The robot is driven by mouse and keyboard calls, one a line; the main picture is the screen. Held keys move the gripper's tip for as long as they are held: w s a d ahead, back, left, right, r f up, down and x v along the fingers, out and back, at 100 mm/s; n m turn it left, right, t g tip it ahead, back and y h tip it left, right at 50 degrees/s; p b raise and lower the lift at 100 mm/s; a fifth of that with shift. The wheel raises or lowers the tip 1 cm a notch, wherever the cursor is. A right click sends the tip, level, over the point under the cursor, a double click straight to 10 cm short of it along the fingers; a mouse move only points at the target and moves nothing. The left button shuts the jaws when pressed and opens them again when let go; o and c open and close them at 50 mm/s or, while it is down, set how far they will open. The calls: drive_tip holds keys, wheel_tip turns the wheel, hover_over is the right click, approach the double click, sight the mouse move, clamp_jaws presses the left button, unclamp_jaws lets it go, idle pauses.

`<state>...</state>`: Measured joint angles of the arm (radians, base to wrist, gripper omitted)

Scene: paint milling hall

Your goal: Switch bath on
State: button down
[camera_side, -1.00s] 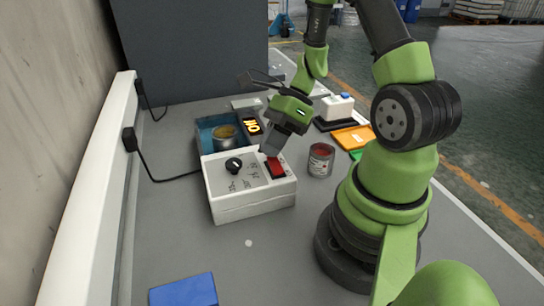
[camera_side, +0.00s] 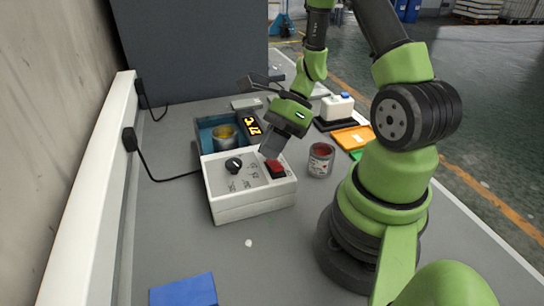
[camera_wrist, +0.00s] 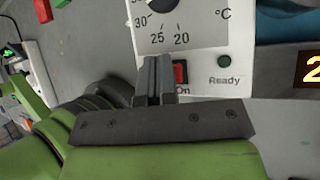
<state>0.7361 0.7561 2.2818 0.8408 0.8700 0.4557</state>
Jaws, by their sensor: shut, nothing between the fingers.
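The bath's white control box (camera_side: 248,190) stands on the bench with a black knob (camera_side: 234,165) and a red rocker switch (camera_side: 275,168) on top. In the wrist view the switch (camera_wrist: 181,74) shows beside my fingers, partly hidden, with an "On" label under it. A dark green "Ready" lamp (camera_wrist: 224,61) sits beside it. The blue bath tank (camera_side: 207,128) behind the box holds a can (camera_side: 225,137). An orange-lit display (camera_side: 251,126) shows digits. My gripper (camera_side: 268,153) is shut and empty, its tips close by the switch; contact cannot be told.
An open can with red contents (camera_side: 320,160) stands right of the box. A blue block (camera_side: 184,291) lies at the front.

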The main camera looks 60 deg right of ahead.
sight(273, 163)
drive_tip(key=shift+r, duration=0.1)
drive_tip(key=shift+s+a+r, duration=0.1)
drive_tip(key=shift+s+r, duration=0.05)
drive_tip(key=shift+r, duration=0.55)
drive_tip(key=shift+r, duration=0.1)
drive_tip(key=shift+s+a+r, duration=0.1)
drive_tip(key=shift+r, duration=0.7)
drive_tip(key=shift+s+a+r, duration=0.15)
drive_tip(key=shift+r, duration=0.65)
drive_tip(key=shift+s+a+r, duration=0.1)
drive_tip(key=shift+r, duration=0.7)
